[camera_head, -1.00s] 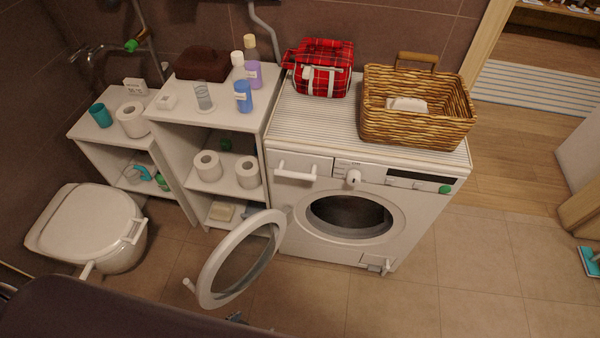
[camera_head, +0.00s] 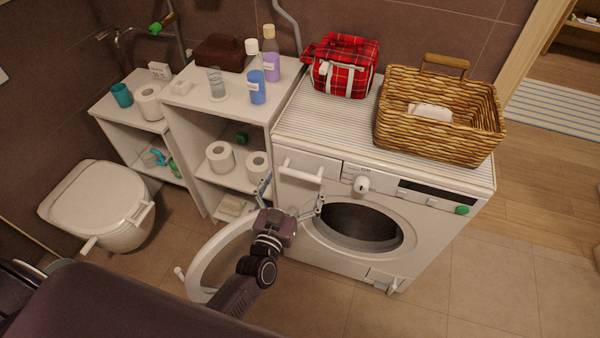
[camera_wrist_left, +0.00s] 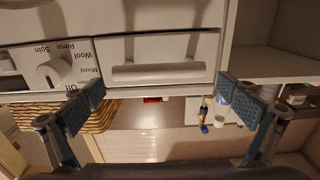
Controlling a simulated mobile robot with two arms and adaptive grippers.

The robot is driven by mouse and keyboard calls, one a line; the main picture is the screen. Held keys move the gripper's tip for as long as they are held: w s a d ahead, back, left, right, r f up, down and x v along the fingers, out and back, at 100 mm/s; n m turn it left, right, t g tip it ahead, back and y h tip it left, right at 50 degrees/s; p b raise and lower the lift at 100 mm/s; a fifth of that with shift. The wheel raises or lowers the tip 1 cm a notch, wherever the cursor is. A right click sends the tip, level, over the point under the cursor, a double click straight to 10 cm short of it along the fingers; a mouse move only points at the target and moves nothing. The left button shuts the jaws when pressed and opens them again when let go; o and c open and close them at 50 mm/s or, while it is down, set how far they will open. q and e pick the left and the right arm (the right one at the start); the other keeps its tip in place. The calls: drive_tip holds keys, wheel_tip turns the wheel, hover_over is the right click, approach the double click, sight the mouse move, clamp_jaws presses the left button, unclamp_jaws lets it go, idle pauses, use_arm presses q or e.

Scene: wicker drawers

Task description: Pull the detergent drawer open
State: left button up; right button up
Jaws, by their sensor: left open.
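The detergent drawer (camera_head: 328,163) is at the upper left of the white washing machine's front. It looks shut, flush with the panel, with a white bar handle (camera_head: 301,172). My left gripper (camera_head: 292,193) is open and empty just in front of and below this handle. In the left wrist view the picture is upside down; the drawer front (camera_wrist_left: 185,48) and its handle (camera_wrist_left: 158,73) lie between and beyond the two spread fingers (camera_wrist_left: 162,98). The fingers do not appear to touch the handle. My right gripper is not in view.
The machine's round door (camera_head: 205,260) hangs open to the left, partly behind my left arm. A program knob (camera_head: 361,185) is right of the drawer. A wicker basket (camera_head: 440,145) and red plaid bag (camera_head: 345,72) stand on top. A white shelf (camera_head: 200,135) stands close left.

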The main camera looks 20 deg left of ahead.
sight(299, 176)
use_arm(q)
drive_tip(key=shift+w+d, duration=0.15)
drive_tip(key=shift+w, duration=1.55)
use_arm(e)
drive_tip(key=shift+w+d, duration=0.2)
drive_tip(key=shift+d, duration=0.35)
